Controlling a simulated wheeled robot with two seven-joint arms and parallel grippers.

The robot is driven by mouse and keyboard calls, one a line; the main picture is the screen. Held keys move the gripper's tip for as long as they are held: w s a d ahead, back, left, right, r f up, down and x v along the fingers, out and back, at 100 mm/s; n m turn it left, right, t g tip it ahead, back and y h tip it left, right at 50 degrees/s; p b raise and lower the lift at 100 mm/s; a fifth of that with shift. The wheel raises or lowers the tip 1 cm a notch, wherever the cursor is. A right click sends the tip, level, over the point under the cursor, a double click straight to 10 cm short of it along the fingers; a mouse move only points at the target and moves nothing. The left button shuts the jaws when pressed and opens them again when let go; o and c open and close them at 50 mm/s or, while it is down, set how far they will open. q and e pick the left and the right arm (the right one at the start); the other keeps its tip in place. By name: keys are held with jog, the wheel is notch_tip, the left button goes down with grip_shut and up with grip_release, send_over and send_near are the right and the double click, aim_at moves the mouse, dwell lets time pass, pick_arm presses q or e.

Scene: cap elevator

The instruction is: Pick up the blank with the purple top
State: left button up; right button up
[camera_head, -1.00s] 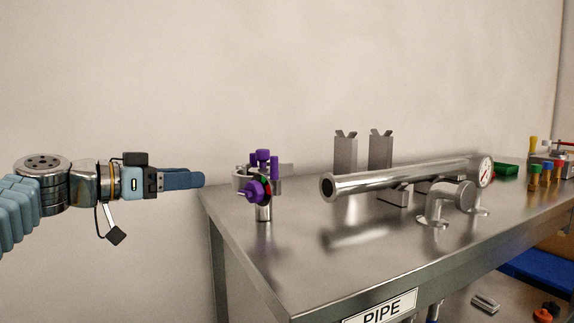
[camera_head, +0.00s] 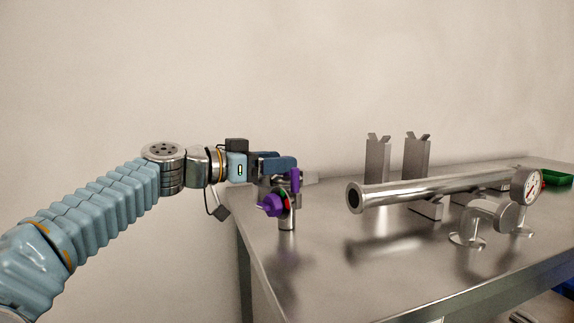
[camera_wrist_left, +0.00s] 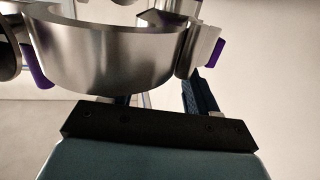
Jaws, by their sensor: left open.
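A metal fixture (camera_head: 287,224) on a short post stands at the table's left end, with purple parts on it. A purple piece (camera_head: 295,180) shows upright at its right side, and a purple knob (camera_head: 271,205) with a red and green edge faces front. I cannot tell which part is the blank. My left gripper (camera_head: 286,164) is open, its fingers level at the fixture's top and hiding part of it. In the left wrist view a curved metal band (camera_wrist_left: 105,55) lies before the fingers, with purple bits on both sides. Contact is unclear. My right gripper is not in view.
The steel table (camera_head: 340,285) carries a long pipe (camera_head: 430,190) to the right of the fixture. Two upright metal brackets (camera_head: 377,158) stand behind the pipe. A gauge (camera_head: 525,186) and a green tray (camera_head: 557,178) are at the far right.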

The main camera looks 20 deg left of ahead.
pick_arm(q)
jog(key=shift+x, duration=1.5)
jog(key=shift+w+a+r, duration=0.1)
jog(key=shift+r, duration=0.05)
grip_shut()
